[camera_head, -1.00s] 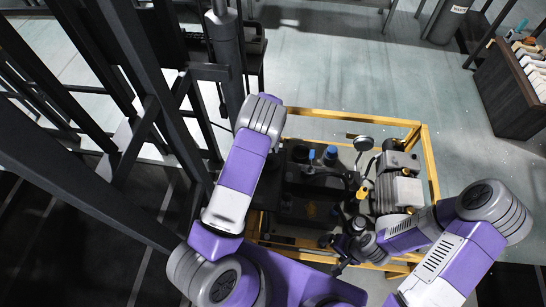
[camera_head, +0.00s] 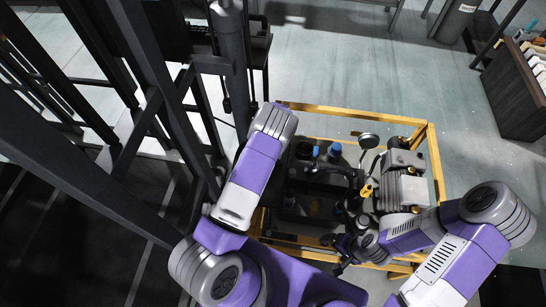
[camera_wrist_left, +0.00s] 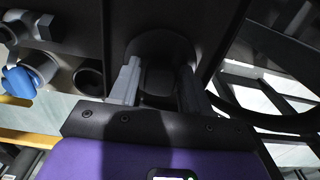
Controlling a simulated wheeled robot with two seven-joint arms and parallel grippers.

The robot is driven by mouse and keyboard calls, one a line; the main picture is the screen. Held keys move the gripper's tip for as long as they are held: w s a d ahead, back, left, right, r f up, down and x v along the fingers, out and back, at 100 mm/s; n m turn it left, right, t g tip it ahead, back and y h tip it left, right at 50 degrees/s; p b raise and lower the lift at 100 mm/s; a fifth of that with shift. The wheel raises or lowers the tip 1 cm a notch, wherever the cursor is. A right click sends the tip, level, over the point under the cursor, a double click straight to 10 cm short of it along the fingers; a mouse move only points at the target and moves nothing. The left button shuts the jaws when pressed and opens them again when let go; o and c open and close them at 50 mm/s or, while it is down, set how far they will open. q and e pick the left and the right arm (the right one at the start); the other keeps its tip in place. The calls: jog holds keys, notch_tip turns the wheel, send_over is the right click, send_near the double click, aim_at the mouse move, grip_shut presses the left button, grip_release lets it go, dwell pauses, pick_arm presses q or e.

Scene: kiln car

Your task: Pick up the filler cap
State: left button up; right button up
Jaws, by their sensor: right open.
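In the left wrist view a dark round piece, which looks like the filler cap (camera_wrist_left: 158,76), sits in a dark surface between the two fingers of my left gripper (camera_wrist_left: 158,88). The fingers stand apart on either side of it; shadow makes it hard to tell whether they touch it. In the head view the left gripper and the cap are hidden beyond my left arm. My right gripper (camera_head: 342,258) is open and shows small and dark near the front of the yellow frame (camera_head: 432,165).
The yellow frame holds a dark tank and a grey engine (camera_head: 402,185). Blue fittings (camera_wrist_left: 22,78) and an open dark port (camera_wrist_left: 90,78) lie left of my left gripper. Dark metal posts (camera_head: 165,100) stand close on the left. The floor (camera_head: 350,70) behind is clear.

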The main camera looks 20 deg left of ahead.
pick_arm(q)
jog(key=c, duration=0.7)
jog(key=shift+r, duration=0.1)
